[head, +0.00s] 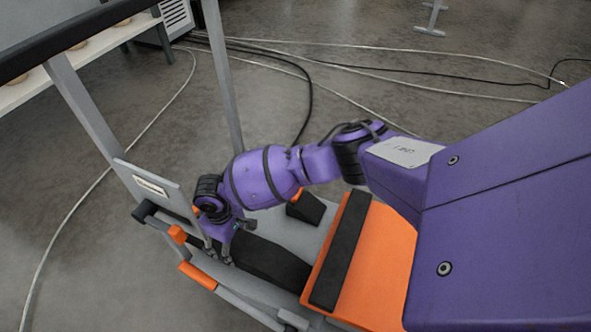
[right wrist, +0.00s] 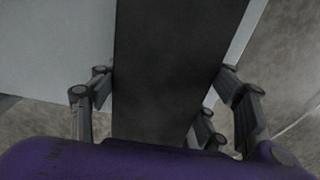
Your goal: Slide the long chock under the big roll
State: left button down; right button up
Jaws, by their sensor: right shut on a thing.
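The long chock (head: 270,262) is a long dark block in the head view, lying along the grey deck of a wheeled frame at the lower middle. My right gripper (head: 226,252) is shut on its left end from above. In the right wrist view the chock (right wrist: 170,65) runs away between the fingers of the gripper (right wrist: 167,85), with fingers on both its sides. Part of the chock is hidden by my right arm and gripper. The big roll is not seen in either view. My left gripper is not in view.
A small black wedge (head: 306,208) sits on the deck beyond the arm. Grey uprights (head: 222,75) and orange-gripped bars (head: 197,276) stand close to the right gripper. Cables (head: 310,85) cross the floor. A shelf (head: 95,48) with round tan items stands at upper left.

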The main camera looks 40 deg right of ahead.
jog(key=shift+w, duration=0.1)
jog(key=o, duration=1.8)
jog(key=shift+a, duration=0.1)
jog(key=shift+r, duration=0.1)
notch_tip(320, 180, up, 12)
